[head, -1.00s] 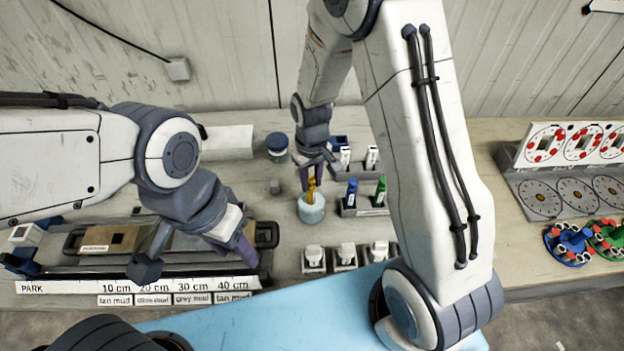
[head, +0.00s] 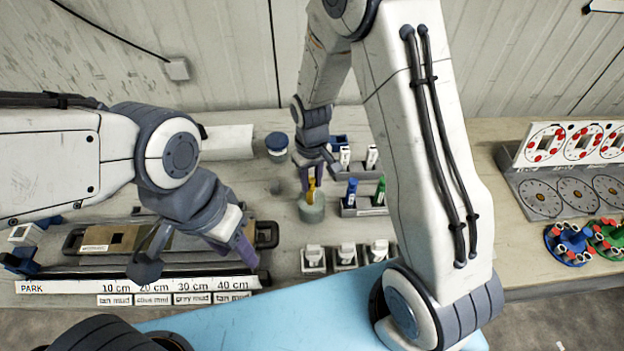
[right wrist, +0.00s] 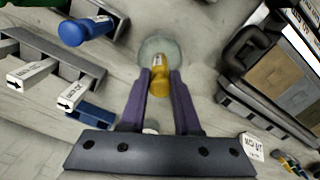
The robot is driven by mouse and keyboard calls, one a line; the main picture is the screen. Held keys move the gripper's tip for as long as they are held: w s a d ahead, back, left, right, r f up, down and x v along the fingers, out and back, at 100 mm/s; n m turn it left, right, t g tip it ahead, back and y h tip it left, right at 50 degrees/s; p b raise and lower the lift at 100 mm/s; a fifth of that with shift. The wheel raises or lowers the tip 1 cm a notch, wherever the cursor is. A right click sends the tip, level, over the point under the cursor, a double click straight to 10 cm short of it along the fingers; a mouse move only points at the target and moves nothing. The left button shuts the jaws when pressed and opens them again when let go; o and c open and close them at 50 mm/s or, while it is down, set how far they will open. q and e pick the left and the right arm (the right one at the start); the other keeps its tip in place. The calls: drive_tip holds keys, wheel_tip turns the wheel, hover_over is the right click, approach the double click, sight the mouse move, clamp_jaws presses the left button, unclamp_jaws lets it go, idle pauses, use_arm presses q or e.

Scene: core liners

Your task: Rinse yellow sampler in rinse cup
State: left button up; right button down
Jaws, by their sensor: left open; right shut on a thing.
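The yellow sampler (head: 311,190) is upright between the fingers of my right gripper (head: 309,180), which is shut on it. In the right wrist view the yellow sampler (right wrist: 158,75) sits between the purple fingers (right wrist: 159,88). Its lower end is at the rinse cup (head: 312,211), a small round grey-green cup on the bench. The cup's rim (right wrist: 160,45) shows around the sampler's far end in the right wrist view; how deep the tip is cannot be seen. My left gripper (head: 200,258) is open and empty above the core tray at the left.
A rack holds a blue sampler (head: 351,192) and a green sampler (head: 380,190) just right of the cup. Several white-topped blocks (head: 347,254) stand in front. A blue-lidded jar (head: 277,145) stands behind. The depth-labelled core tray (head: 180,284) lies left.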

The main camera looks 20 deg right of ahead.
drive_tip(key=shift+r, duration=0.1)
drive_tip(key=shift+r+p, duration=0.65)
drive_tip(key=shift+p, duration=0.05)
drive_tip(key=shift+f, duration=0.15)
drive_tip(key=shift+f+b, duration=0.55)
drive_tip(key=shift+f, duration=0.05)
drive_tip(key=shift+r, duration=0.1)
drive_tip(key=shift+r+p, duration=0.65)
drive_tip(key=shift+f, duration=0.15)
